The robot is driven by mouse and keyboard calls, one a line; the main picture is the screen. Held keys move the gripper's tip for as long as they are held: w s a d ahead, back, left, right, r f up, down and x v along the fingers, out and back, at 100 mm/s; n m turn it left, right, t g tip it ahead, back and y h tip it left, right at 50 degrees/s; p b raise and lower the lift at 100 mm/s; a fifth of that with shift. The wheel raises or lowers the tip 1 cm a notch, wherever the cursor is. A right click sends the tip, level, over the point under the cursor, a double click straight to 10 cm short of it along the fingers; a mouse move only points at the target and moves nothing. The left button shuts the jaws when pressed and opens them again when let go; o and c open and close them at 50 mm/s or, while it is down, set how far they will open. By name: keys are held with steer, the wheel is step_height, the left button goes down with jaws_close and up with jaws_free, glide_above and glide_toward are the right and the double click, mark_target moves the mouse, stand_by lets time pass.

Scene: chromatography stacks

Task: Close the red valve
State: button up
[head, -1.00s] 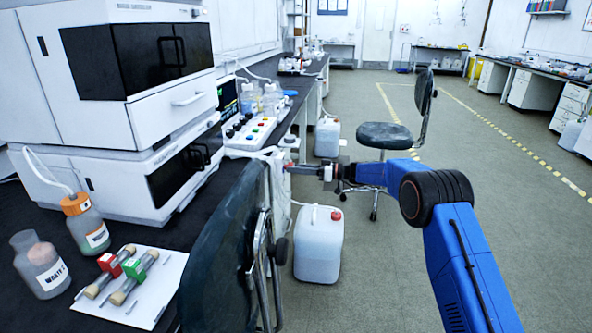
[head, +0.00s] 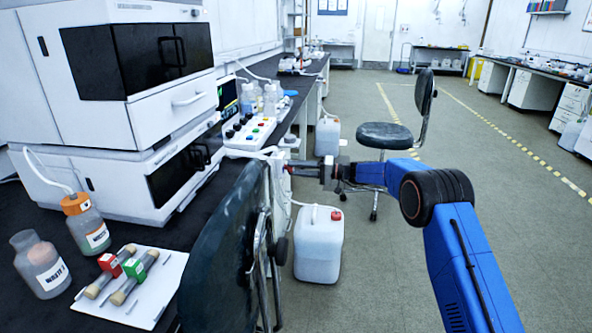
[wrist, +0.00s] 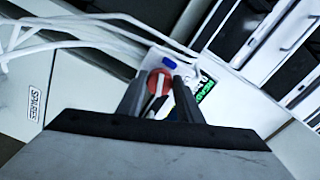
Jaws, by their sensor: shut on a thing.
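The red valve (wrist: 154,84) is a round red knob with a pale bar across it, on a white panel in the wrist view. My gripper (wrist: 160,90) reaches it from below, with one dark finger on each side, and is shut on it. In the head view my gripper (head: 291,169) is at the side of the white unit at the bench edge, above the jug. The valve is mostly hidden there by the fingers.
A green READY display (wrist: 206,90) and a blue part (wrist: 168,63) are beside the valve. White tubes (wrist: 85,28) run past it. A chair (head: 225,240) stands close in front, and a white jug (head: 318,245) is on the floor below.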

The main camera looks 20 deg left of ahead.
steer(key=shift+w+m, duration=0.1)
steer(key=shift+m, duration=2.1)
steer(key=o, duration=1)
steer(key=shift+o, duration=0.2)
steer(key=shift+d, duration=0.1)
steer(key=v, duration=1.7)
steer(key=shift+d, duration=0.2)
